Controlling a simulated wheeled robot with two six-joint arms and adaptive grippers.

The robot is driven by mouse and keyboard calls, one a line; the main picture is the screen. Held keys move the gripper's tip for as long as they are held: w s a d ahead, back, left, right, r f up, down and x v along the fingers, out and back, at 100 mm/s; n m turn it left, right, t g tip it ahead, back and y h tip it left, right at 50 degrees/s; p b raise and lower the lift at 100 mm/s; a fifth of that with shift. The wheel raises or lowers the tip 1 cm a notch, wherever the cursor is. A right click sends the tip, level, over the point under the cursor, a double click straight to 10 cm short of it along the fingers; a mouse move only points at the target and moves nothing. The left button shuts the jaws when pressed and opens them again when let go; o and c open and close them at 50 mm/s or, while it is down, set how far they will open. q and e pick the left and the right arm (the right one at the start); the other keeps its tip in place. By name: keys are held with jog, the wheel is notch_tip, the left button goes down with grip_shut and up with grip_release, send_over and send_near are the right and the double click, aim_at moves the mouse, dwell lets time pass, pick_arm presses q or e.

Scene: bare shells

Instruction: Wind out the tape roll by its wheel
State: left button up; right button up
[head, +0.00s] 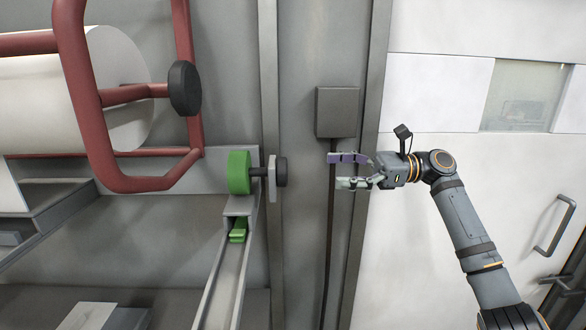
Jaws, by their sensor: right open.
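The green tape roll (240,173) sits upright at the top end of a grey rail, with a short length of green tape (238,230) showing in the channel just below it. A small dark wheel (281,171) stands on its right side, beyond a grey bracket. My right gripper (347,171) comes in from the right, with its fingers pointing left toward the wheel. It is open and empty, a short gap to the right of the wheel, and touches nothing that I can see. My left gripper is not in view.
A red tubular frame (88,120) with a dark knob (184,88) stands at the left before a large white cylinder (45,100). A grey box (337,112) with a cable is on the wall above my gripper. A white door with a handle (554,228) is at the right.

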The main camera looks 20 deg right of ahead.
jog(key=p+x, duration=0.3)
jog(key=x, duration=0.6)
jog(key=shift+a+p, duration=0.3)
jog(key=shift+p, duration=0.1)
jog(key=shift+w, duration=0.1)
jog(key=c, duration=1.1)
jog(key=shift+c, duration=0.2)
